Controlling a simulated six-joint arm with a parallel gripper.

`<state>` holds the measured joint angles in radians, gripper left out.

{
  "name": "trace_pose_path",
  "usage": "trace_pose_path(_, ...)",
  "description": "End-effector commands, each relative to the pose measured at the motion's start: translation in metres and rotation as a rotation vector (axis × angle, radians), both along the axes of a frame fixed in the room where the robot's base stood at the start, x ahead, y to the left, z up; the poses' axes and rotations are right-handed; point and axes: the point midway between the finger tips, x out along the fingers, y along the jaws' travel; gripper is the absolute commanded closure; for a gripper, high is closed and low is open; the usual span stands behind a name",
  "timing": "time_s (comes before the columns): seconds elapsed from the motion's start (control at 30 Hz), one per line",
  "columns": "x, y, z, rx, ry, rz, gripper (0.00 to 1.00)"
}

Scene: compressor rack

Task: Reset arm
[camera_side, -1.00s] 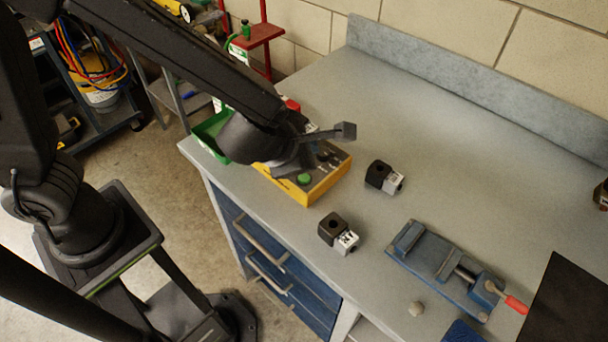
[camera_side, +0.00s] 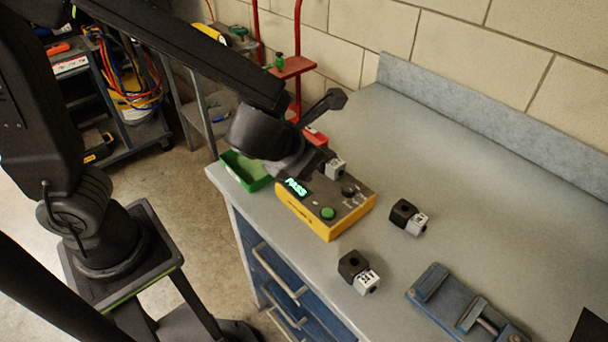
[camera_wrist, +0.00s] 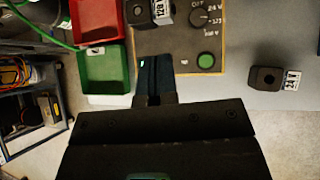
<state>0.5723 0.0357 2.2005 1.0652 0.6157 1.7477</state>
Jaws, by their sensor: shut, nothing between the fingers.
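My gripper (camera_wrist: 155,64) is shut and empty in the wrist view, its fingers over the display end of the yellow tester box. In the side view, my dark wrist hangs above the left end of the tester (camera_side: 336,228), whose display (camera_side: 297,187) reads PASS in green. A black coil block with a white label (camera_side: 335,168) stands at the back of the tester; in the wrist view its label (camera_wrist: 161,11) reads 120V. The fingertips are hard to make out in the side view.
Two more black-and-white blocks (camera_side: 408,216) (camera_side: 358,271) lie on the bench right of the tester. A green bin (camera_side: 245,170) and red bin (camera_side: 314,138) flank the tester's left. The bench's back right is clear.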

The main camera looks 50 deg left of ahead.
Motion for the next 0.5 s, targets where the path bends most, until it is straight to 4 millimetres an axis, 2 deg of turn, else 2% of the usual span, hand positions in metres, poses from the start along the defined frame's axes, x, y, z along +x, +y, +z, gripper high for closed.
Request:
trace_pose_path(0.03, -0.006, 0.019, 0.013, -0.135, -0.025, 0.191, 1.0)
trace_pose_path(0.2, -0.041, 0.066, 0.041, -0.631, -0.11, 0.882, 1.0)
trace_pose_path(0.33, -0.072, 0.088, 0.057, -1.002, -0.183, 1.397, 1.0)
trace_pose_path(0.5, -0.108, 0.099, 0.073, -1.443, -0.263, 2.011, 1.0)
